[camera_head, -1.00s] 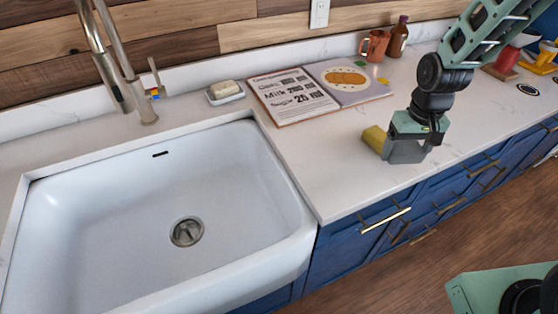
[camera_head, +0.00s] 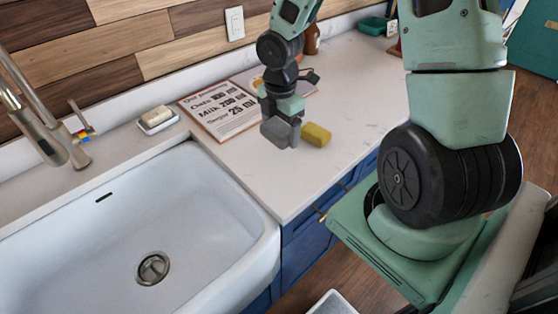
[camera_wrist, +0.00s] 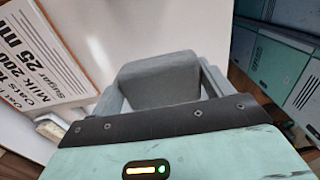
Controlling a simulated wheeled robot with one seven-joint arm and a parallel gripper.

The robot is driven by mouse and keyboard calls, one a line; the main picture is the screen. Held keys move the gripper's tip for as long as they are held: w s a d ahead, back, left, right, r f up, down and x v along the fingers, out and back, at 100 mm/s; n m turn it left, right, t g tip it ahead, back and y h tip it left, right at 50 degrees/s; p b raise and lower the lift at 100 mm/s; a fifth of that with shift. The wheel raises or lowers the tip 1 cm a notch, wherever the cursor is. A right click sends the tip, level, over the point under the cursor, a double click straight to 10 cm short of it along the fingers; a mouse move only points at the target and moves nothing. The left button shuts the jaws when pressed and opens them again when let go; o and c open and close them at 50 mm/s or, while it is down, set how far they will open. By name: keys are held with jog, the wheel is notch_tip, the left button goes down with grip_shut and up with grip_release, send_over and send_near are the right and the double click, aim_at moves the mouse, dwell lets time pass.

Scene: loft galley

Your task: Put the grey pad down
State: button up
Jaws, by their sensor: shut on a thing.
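In the head view the pad and fingers blend together, so I cannot tell whether the pad touches the counter. The white counter (camera_head: 335,101) lies beneath and around them.
A yellow sponge (camera_head: 316,135) lies on the counter just right of my gripper. Bare counter lies right of the sponge.

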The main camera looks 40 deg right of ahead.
aim_at(281, 164)
notch_tip(281, 164, down, 10)
jog(key=shift+d+r+b, duration=0.1)
jog(key=shift+r+b, duration=0.05)
jog(key=shift+b, duration=0.65)
jog(key=shift+f, duration=0.2)
jog(key=o, duration=1)
jog(key=shift+r, duration=0.1)
